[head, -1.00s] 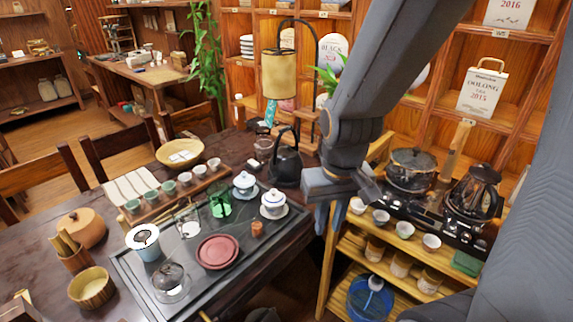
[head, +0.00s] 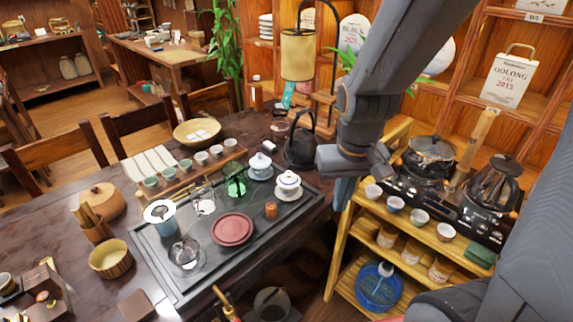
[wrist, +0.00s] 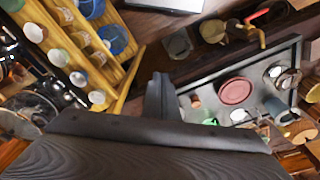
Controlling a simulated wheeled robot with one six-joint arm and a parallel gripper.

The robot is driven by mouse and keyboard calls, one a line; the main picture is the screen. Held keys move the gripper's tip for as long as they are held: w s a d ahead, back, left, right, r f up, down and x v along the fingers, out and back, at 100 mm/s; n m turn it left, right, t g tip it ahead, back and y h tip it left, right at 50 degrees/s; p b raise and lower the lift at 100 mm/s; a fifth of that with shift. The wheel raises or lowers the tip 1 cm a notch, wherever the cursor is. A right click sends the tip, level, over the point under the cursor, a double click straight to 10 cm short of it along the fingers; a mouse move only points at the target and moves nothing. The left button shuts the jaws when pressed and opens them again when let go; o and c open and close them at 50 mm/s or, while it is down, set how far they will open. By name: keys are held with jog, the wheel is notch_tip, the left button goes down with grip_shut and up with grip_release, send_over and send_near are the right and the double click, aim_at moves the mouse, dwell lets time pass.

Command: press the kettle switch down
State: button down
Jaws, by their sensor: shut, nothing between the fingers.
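A black kettle (head: 300,150) with a tall arched handle stands at the back right of the dark table. A second, glass-bodied kettle (head: 493,186) with a dark handle stands on a black unit on the wooden shelf at right. I cannot make out a switch on either kettle. My gripper (head: 343,192) hangs pointing down between the table's right edge and the shelf, apart from both kettles. In the wrist view my gripper's fingers (wrist: 160,97) are together, with nothing between them.
Several small cups (head: 419,217) line the shelf's front beside a dark pot (head: 431,157).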

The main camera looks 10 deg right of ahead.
jog(key=w+a+f+m, duration=0.1)
jog(key=w+m, duration=0.1)
jog(key=w, duration=0.9)
jog(key=w+a+m, duration=0.2)
jog(key=w, duration=0.8)
jog(key=m+p, duration=0.2)
jog(key=m, duration=0.3)
send_over(286, 165)
notch_tip(286, 165, down, 8)
jog(key=shift+s+a+r+g+h, duration=0.2)
jog(key=shift+s+a+g+h, duration=0.1)
jog(key=shift+a+h, duration=0.1)
jog(key=shift+f, duration=0.15)
jog(key=shift+w+d+f+b, duration=0.15)
jog(key=shift+f+b, duration=0.5)
jog(key=shift+f, duration=1.05)
jog(key=shift+w+d+f+b, duration=0.15)
jog(key=shift+f+b, duration=0.45)
jog(key=shift+f, duration=1.05)
jog(key=shift+f, duration=0.1)
